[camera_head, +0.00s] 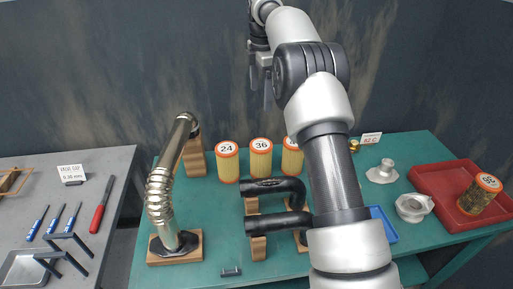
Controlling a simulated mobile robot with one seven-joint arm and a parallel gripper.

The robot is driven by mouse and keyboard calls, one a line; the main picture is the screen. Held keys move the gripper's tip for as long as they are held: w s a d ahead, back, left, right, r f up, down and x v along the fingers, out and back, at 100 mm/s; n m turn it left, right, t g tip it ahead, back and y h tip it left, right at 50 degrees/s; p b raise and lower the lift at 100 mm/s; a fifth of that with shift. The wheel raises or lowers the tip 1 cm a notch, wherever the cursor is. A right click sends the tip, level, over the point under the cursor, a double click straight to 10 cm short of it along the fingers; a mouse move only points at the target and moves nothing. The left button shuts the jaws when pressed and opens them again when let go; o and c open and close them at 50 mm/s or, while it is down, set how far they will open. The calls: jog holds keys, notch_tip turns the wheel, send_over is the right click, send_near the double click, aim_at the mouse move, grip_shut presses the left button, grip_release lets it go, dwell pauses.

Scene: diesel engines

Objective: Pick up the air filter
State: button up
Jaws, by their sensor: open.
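Three orange-capped, yellow pleated air filters stand upright in a row at the back of the green table: one marked 24 (227,163), one marked 36 (261,161), and a third (292,160) partly hidden behind my arm. A darker, dirty-looking filter (477,196) leans tilted in the red tray (435,183) at the right; its label is hard to read. My gripper (261,92) is raised in front of the back wall, above the row in the picture. It is open and empty, apart from every filter, and partly hidden by my arm.
A tall corrugated metal pipe (160,191) stands on a wooden base at the left. Black hoses (275,187) on wooden blocks sit in front of the filters. Metal parts (413,207) and a blue tray (384,222) lie right of my arm. A grey table (45,185) holds tools.

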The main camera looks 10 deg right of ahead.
aim_at(260, 144)
jog(key=f+n+b, duration=0.1)
jog(key=f+b, duration=0.1)
jog(key=f, duration=0.5)
jog(key=w+f+n+b, duration=0.1)
jog(key=f+n+b, duration=0.1)
jog(key=f, duration=0.6)
jog(key=w+f+n+g+b, duration=0.1)
jog(key=f+b, duration=0.1)
jog(key=f, duration=0.5)
jog(key=shift+w+d+f+n, duration=0.1)
jog(key=shift+w+f+n, duration=0.1)
jog(key=shift+w+n, duration=0.1)
jog(key=shift+s+d+f, duration=0.1)
jog(key=shift+f, duration=1.45)
jog(key=shift+s+d+f, duration=0.1)
jog(key=shift+f, duration=1.45)
jog(key=c, duration=1.3)
